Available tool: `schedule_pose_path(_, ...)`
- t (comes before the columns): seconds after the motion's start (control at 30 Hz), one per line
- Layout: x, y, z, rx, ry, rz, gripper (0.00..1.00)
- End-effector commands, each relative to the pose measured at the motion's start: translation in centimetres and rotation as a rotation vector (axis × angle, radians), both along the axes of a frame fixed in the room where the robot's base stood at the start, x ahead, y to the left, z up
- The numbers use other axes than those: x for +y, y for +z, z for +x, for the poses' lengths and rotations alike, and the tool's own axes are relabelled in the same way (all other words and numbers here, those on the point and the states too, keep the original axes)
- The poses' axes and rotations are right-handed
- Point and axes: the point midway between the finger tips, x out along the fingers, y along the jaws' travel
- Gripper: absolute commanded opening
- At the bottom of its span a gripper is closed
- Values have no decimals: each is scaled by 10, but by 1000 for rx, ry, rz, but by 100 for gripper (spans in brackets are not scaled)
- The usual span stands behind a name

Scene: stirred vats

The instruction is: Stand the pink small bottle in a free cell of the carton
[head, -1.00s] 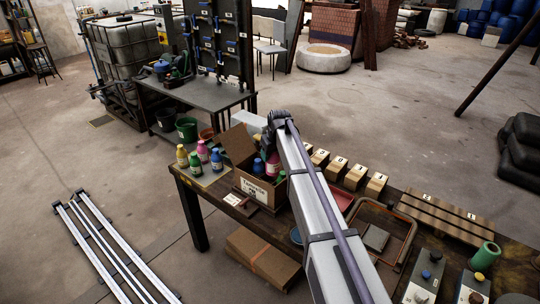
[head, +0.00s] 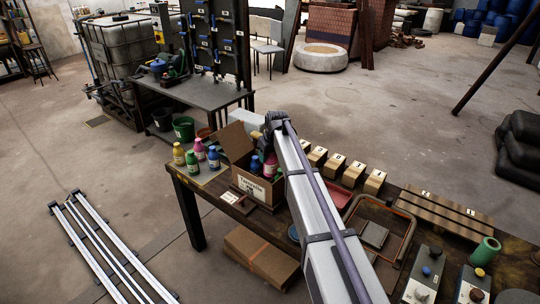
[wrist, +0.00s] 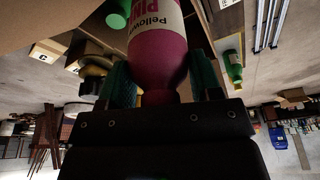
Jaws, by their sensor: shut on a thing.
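My gripper (wrist: 163,84) is shut on a pink bottle (wrist: 155,40), with a finger on either side of its neck end. The bottle's white label reads partly "Pellowe". In the head view a pink bottle (head: 271,166) shows at the right end of the open carton (head: 257,189), beside my arm; whether it touches the bottom cannot be told. A blue bottle (head: 256,163) stands in the carton to its left. My arm hides the gripper and the carton's right side in the head view. The cell dividers are not clear.
Yellow (head: 179,154), green (head: 192,162), pink (head: 200,149) and blue (head: 214,158) bottles stand on a mat left of the carton. The carton's raised flap (head: 236,141) is at its left. Wooden blocks (head: 335,166) line the bench behind my arm.

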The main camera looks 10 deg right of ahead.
Motion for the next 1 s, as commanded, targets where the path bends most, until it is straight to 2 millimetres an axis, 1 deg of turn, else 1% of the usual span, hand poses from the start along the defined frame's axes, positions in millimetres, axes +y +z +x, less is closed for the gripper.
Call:
schedule_pose_path(0.4,0,-26,0,0,0,0,27)
schedule_pose_path(0.93,0,-27,0,0,0,0,27)
schedule_pose_path(0.97,0,-27,0,0,0,0,60)
schedule_pose_path(1.0,0,-27,0,0,0,0,64)
